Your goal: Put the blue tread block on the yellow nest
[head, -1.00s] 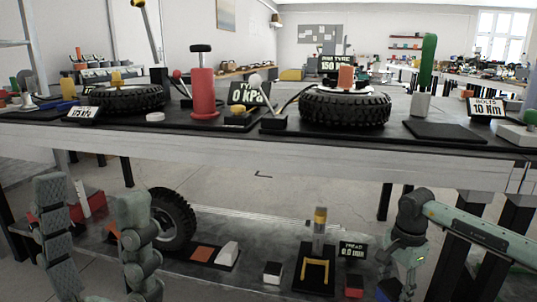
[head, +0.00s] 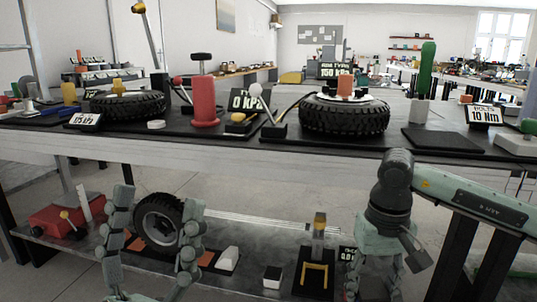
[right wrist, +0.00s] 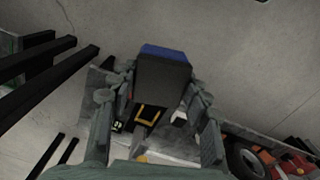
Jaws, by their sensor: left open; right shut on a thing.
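The blue tread block (right wrist: 163,68) is dark with a blue edge and is held between the fingers of my right gripper (right wrist: 160,88) in the right wrist view. In the head view my right gripper (head: 375,282) points down at the lower right, and the block cannot be made out there. The yellow nest (head: 316,278) is a U-shaped frame on a black base on the lower shelf, left of my right gripper. It also shows beyond the block in the right wrist view (right wrist: 147,113). My left gripper (head: 158,205) is open and empty, its fingers up in front of a tyre.
A gauge post (head: 319,230) stands behind the nest, with a tread display (head: 347,254) beside it, partly hidden by my right gripper. A white-topped black block (head: 272,276) and a white wedge (head: 228,258) lie left. The workbench edge (head: 270,157) runs above the shelf.

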